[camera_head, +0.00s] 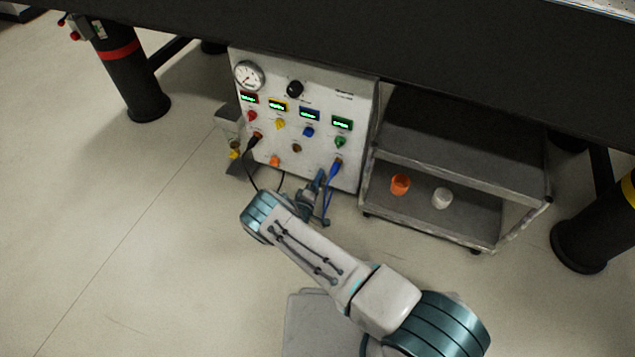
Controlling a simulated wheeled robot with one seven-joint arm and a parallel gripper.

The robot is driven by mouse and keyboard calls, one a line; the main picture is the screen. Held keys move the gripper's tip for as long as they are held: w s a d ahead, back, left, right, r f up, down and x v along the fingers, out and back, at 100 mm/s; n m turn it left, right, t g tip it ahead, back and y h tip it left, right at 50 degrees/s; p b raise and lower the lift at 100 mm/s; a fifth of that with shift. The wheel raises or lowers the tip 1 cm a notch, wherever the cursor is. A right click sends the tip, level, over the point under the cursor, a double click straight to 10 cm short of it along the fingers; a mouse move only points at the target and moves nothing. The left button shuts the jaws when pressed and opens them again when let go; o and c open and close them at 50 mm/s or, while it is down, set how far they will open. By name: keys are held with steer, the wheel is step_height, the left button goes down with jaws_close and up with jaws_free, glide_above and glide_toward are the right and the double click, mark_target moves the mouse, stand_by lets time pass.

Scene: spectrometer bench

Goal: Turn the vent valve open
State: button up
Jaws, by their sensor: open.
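A white control panel (312,176) stands under the dark bench. A small fitting with a yellow part (235,151) is at the panel's left side. I cannot tell which of these is the vent valve. My gripper (318,180) is low in front of the panel, beyond my arm's bend. It is small and partly hidden, and I see nothing held in it.
A blue cable (334,175) and a dark cable (251,158) hang from the panel's lower part. A grey shelf cart (455,145) on the right holds an orange cup (400,184) and a white cup (441,197). Bench legs (130,85) flank the area. The floor at left is clear.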

steer(key=p+v, duration=0.4)
steer(key=v, duration=0.9)
steer(key=shift+s, duration=0.35)
